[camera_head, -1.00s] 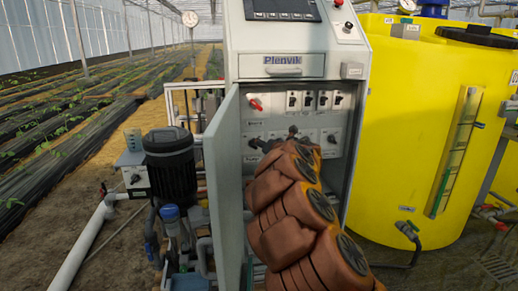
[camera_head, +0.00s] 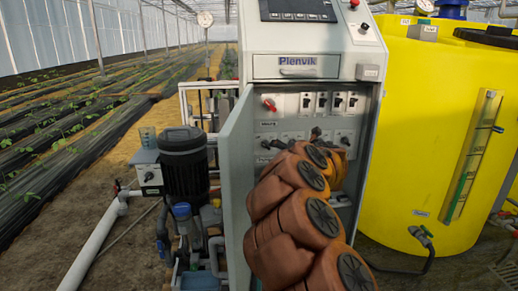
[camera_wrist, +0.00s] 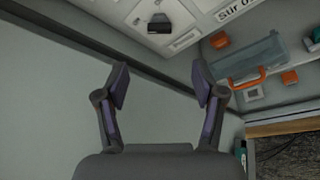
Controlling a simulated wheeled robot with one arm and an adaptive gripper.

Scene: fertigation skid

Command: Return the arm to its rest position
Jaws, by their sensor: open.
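My orange-brown arm (camera_head: 300,215) reaches up from the bottom of the head view into the open lower cabinet of the grey Plenvik control unit (camera_head: 300,68). In the head view my gripper is mostly hidden by the arm, near the lower row of switches. In the wrist view my gripper (camera_wrist: 161,88) is open and empty, its two dark fingers spread apart. A grey panel fills the left of that view, and a black knob (camera_wrist: 159,24) on a light panel shows above the fingers.
The cabinet door (camera_head: 236,190) stands open just left of my arm. A red switch handle (camera_head: 269,104) and several breakers (camera_head: 321,103) sit above it. A yellow tank (camera_head: 425,130) stands to the right. A dark pump motor (camera_head: 184,165) and white pipe (camera_head: 95,240) are at the left.

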